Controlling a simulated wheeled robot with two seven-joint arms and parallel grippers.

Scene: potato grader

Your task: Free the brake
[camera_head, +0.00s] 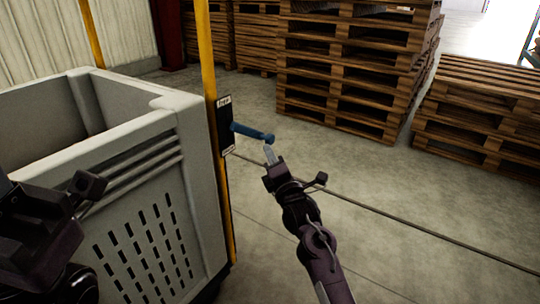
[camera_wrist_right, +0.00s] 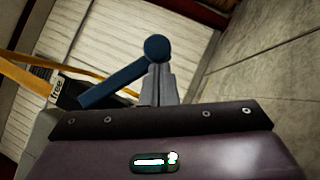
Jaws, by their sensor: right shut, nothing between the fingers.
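The brake is a blue lever (camera_head: 250,131) on a black plate (camera_head: 225,122) fixed to the yellow post. The lever sticks out to the right and slightly down, with a round end. A pale label on the plate reads "free" (camera_wrist_right: 57,88) in the right wrist view; a lower label is too small to read. My right gripper (camera_head: 269,152) is shut and empty, its tips right at the lever's round end (camera_wrist_right: 157,47). I cannot tell whether they touch. Part of my left arm shows at the left edge, its fingers hidden.
A grey slatted crate (camera_head: 150,215) stands left of the post (camera_head: 209,55). Stacks of wooden pallets (camera_head: 350,75) stand behind, with a lower stack (camera_head: 485,115) at right. A thin dark line (camera_head: 400,225) crosses the floor. The floor around my right arm is clear.

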